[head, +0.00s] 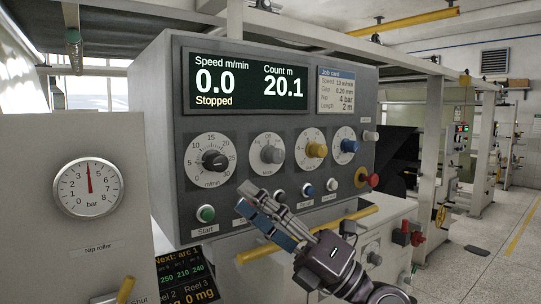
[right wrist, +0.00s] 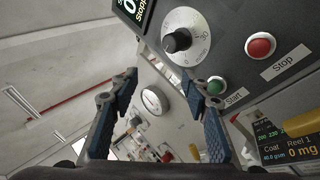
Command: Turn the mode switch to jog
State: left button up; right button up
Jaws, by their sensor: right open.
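The control panel (head: 225,125) is a dark grey box with a row of round dials. The grey mode knob (head: 271,155) sits on a white dial, second from the left; its pointer direction is too small to tell. My right gripper (head: 243,199) is open and empty, below and left of the mode knob, in front of the panel's lower edge and apart from the knob. In the right wrist view the open fingers (right wrist: 163,82) have nothing between them, and the mode knob is not in that view. My left gripper is not in view.
The black speed knob (head: 214,160) is left of the mode knob; yellow (head: 316,149) and blue (head: 349,146) knobs are right. A green start button (head: 205,213) is left of my gripper. The red stop button (right wrist: 260,46) shows in the wrist view. The display (head: 245,80) reads Stopped.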

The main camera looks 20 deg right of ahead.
jog(key=a+r+n+g, duration=0.1)
jog(key=r+n+g, duration=0.1)
jog(key=n, duration=0.2)
jog(key=m+t+h, duration=0.1)
jog(key=t+h, duration=0.2)
jog(key=h, duration=0.9)
send_near(280, 157)
jog(key=w, duration=0.1)
jog(key=p+x, duration=0.1)
jog(key=x, duration=0.1)
jog(key=p+x, duration=0.2)
jog(key=x, duration=0.1)
jog(key=p+x, duration=0.1)
jog(key=x, duration=0.1)
jog(key=shift+w+a+r, duration=0.1)
jog(key=shift+w+a, duration=0.1)
jog(key=shift+a, duration=0.2)
jog(key=shift+w, duration=0.2)
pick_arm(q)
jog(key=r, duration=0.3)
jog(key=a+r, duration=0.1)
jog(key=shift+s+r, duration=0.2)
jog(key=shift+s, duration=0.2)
pick_arm(e)
jog(key=c, duration=1.2)
jog(key=shift+o, duration=0.2)
